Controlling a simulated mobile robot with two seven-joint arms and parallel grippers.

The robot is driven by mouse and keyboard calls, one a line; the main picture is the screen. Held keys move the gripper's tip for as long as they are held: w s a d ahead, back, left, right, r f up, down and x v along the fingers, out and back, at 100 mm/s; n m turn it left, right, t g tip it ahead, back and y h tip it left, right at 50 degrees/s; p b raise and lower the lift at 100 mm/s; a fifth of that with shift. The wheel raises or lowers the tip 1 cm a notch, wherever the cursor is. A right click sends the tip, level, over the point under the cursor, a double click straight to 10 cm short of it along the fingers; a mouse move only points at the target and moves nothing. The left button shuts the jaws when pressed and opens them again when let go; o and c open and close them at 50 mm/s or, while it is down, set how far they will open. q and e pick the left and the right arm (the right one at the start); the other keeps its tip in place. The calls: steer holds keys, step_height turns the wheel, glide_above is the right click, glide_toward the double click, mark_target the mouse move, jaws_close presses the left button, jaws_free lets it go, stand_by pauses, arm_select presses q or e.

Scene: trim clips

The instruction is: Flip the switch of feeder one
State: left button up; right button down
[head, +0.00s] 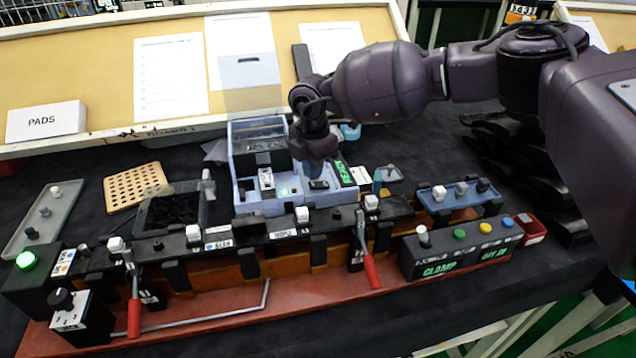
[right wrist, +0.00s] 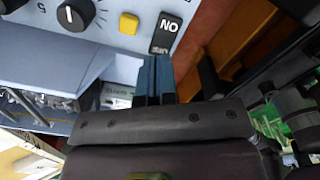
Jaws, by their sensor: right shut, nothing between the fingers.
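A light blue-grey machine (head: 243,165) stands at the middle of the bench, with a sloped control panel in front. On the panel are a white part (head: 266,180), a dark switch (head: 318,184) and a green-lettered dark strip (head: 345,173). I cannot read a feeder number. My right gripper (head: 318,166) points down over this panel, its blue fingers shut and empty. My left gripper is out of view.
A yellow button (right wrist: 129,23) and black knob (right wrist: 75,14) sit beside the rocker. In front lies a long clip fixture with red-handled clamps (head: 368,262). A clamp control box (head: 455,258) stands right. A perforated tan plate (head: 135,187) lies left. A pinboard rises behind.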

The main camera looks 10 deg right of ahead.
mark_target(313, 184)
steer(key=shift+f, duration=0.25)
steer(key=shift+f, duration=0.5)
stand_by(0.5)
steer(key=shift+s+f, duration=0.1)
steer(key=shift+f, duration=0.5)
stand_by(0.4)
steer(key=shift+r+p, duration=0.6)
steer(key=shift+r, duration=0.5)
steer(key=shift+r+p, duration=0.95)
steer(key=shift+r, duration=0.4)
steer(key=shift+r+p, duration=0.8)
steer(key=shift+r, duration=0.35)
steer(key=shift+f, duration=0.1)
